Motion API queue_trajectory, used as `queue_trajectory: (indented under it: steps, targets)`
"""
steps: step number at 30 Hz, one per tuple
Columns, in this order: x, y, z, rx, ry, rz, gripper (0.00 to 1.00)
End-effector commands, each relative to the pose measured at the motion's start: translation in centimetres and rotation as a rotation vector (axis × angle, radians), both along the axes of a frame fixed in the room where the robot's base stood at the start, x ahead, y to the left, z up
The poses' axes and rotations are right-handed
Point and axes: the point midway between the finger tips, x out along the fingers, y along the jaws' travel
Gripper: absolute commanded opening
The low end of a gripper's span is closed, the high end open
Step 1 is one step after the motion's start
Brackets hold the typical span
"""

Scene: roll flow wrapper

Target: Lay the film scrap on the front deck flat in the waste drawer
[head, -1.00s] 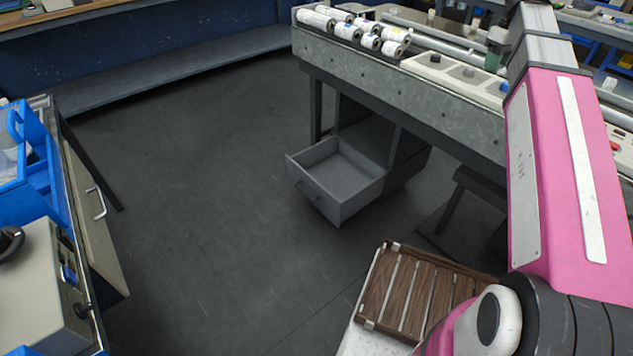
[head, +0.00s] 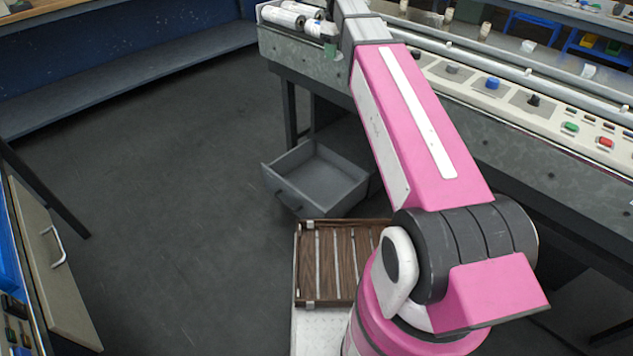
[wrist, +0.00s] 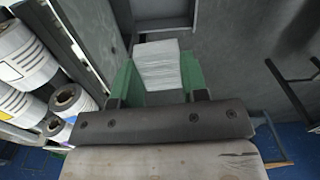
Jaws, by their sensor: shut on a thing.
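The film scrap (wrist: 158,65) is a white, wrinkled sheet at the top middle of the wrist view. My gripper (wrist: 157,80) has green fingers, one on each side of the scrap, and is shut on it. In the head view my arm reaches to the bench's front edge by the rolls; the gripper end is small and partly hidden there. The waste drawer (head: 315,178) is a grey open box pulled out below the bench, lower than my gripper. Its visible inside looks empty.
White film rolls (head: 283,17) lie on the bench; more rolls (wrist: 25,60) are close at the left of the wrist view. A control panel with buttons (head: 570,127) runs along the bench (head: 440,103). A slatted wooden rack (head: 335,265) stands before the drawer. The floor left is clear.

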Motion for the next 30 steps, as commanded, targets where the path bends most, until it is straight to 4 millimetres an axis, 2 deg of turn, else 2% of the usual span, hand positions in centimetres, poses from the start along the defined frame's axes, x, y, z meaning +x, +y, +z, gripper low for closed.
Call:
queue_trajectory:
  steps: [1, 9, 15, 23, 30]
  targets:
    - [0.6, 0.5, -2.0, -0.001, 0.005, -0.001, 0.19]
    - [2.8, 2.3, -11.2, 0.000, 0.004, -0.014, 0.19]
    - [3.6, 3.7, -18.3, -0.001, 0.003, -0.024, 0.19]
    - [3.7, 5.2, -27.7, -0.001, 0.003, -0.037, 0.19]
    - [2.6, 6.4, -36.6, -0.002, 0.004, -0.049, 0.19]
